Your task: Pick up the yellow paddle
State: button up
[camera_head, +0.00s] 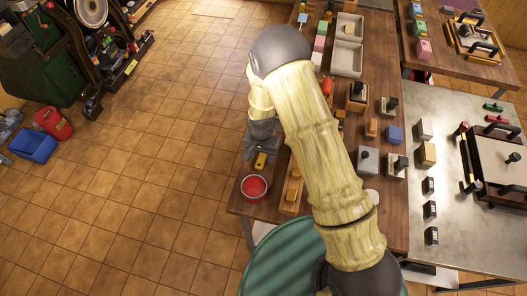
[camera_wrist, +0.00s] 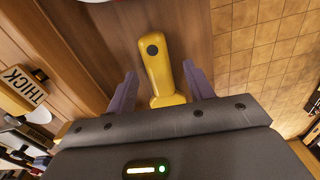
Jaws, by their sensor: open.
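The yellow paddle (camera_wrist: 156,62) lies on the brown wooden table, with a dark round spot near its far end. In the wrist view it sits between the two purple-grey fingers of my gripper (camera_wrist: 160,70), which are apart with a gap on each side of it. The near end of the paddle runs down to the gripper's dark body. In the head view a small part of the yellow paddle (camera_head: 261,160) shows just below my gripper (camera_head: 257,150), near the table's left edge. The arm hides much of the table there.
A red bowl (camera_head: 254,188) stands close by at the table corner. A wooden tray (camera_head: 293,188) with an orange-yellow piece lies to the right. A yellow block labelled THICK (camera_wrist: 22,86) shows at left in the wrist view. Tiled floor (camera_head: 150,170) is open left of the table.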

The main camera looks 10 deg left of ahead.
aim_at(262, 157)
dwell(0.5)
jog(key=c, duration=1.1)
notch_tip(262, 157, up, 10)
jog(key=b, duration=0.3)
